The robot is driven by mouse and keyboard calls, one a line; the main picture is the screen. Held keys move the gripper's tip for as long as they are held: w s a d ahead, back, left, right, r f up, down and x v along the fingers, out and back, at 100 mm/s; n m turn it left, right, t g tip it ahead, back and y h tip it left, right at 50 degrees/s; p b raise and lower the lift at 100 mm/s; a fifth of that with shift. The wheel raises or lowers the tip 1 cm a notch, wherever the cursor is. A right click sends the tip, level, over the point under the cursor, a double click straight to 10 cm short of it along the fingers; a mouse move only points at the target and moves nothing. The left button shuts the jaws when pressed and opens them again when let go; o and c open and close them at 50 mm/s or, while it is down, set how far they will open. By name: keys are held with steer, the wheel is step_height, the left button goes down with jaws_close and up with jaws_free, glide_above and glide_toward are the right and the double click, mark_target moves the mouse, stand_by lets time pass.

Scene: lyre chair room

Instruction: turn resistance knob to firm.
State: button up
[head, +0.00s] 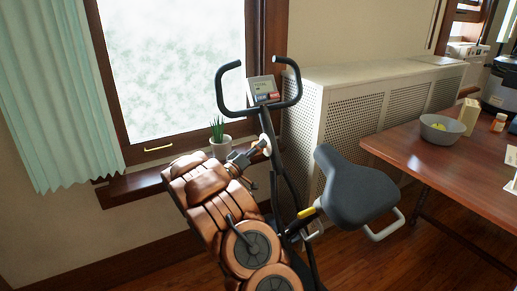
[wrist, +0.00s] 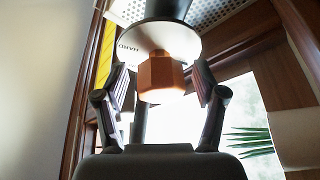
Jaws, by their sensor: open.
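The resistance knob (wrist: 161,72) is an orange-brown faceted knob in the wrist view, in front of a round white dial plate (wrist: 184,40). Dark lettering that looks like "HARD" shows at the plate's left. My gripper (wrist: 160,85) is open, one finger on each side of the knob, with visible gaps between fingers and knob. In the head view my gripper (head: 248,157) reaches the exercise bike's stem below the handlebar, at the pale dial plate (head: 262,144). The knob is hard to make out there. Its pointer and exact setting cannot be read.
The exercise bike has a black handlebar (head: 226,100), a console (head: 262,88) and a dark saddle (head: 352,188). A potted plant (head: 219,146) stands on the windowsill close to my gripper. A radiator cover (head: 345,105) stands behind; a table (head: 440,160) is at the right.

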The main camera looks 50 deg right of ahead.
steer(key=shift+d, duration=0.3)
steer(key=c, duration=1.2)
